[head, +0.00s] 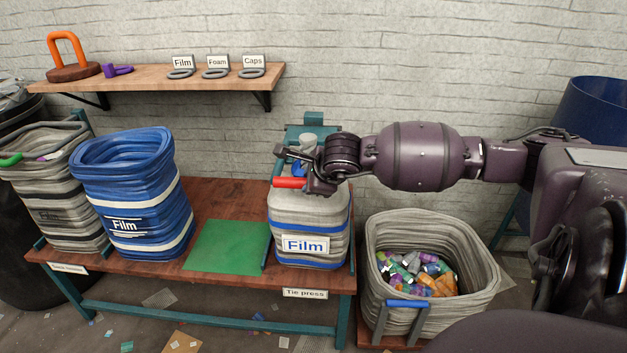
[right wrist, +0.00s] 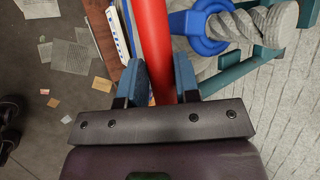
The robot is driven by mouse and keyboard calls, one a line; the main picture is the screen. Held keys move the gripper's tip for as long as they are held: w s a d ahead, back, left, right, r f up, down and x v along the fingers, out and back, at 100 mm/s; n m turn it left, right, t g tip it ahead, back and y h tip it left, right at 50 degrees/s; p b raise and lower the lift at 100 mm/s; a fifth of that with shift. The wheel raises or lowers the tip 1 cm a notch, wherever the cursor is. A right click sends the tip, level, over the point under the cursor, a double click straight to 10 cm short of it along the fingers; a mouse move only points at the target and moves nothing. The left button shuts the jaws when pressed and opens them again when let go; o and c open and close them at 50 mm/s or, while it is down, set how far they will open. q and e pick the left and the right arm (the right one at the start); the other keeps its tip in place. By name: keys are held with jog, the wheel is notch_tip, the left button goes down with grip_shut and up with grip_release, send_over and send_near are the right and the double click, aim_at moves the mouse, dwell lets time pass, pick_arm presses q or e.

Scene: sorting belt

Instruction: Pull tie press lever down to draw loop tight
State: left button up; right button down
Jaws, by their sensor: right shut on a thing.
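The tie press (head: 306,121) is a teal frame at the right end of the workbench. A grey sack labelled Film (head: 306,220) stands in it. The red lever handle (head: 289,182) sticks out to the left near the sack's top. My right gripper (head: 308,182) is at the lever, and in the right wrist view the red lever (right wrist: 153,50) runs between its two blue fingers. A blue loop (right wrist: 205,28) is around the sack's twisted grey neck (right wrist: 262,22), beside the lever. I cannot tell how tight the loop is. My left gripper is not in view.
A blue Film sack (head: 125,200) and a grey bin (head: 55,190) stand on the bench's left. A green mat (head: 230,246) lies bare between. A grey basket (head: 440,235) of coloured caps stands right of the bench. A shelf (head: 160,78) holds labelled rings and an orange-handled weight.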

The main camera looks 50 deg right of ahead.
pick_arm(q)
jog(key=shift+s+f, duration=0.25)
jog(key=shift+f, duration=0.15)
pick_arm(e)
jog(key=f, duration=0.2)
jog(key=s+f, duration=0.1)
jog(key=shift+a+g, duration=0.25)
jog(key=shift+g, duration=0.05)
jog(key=c, duration=1.1)
grip_release()
jog(key=shift+w, duration=0.1)
jog(key=shift+o, duration=1.3)
jog(key=shift+w, duration=0.1)
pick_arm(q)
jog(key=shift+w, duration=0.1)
pick_arm(e)
jog(key=shift+w+r, duration=0.1)
jog(key=shift+r, duration=0.15)
pick_arm(q)
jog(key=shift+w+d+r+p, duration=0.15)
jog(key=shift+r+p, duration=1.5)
jog(key=shift+p, duration=0.3)
pick_arm(e)
jog(key=v, duration=1.1)
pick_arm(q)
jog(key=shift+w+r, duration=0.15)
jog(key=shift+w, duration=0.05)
pick_arm(e)
jog(key=shift+w+d, duration=0.15)
jog(key=shift+d, duration=0.05)
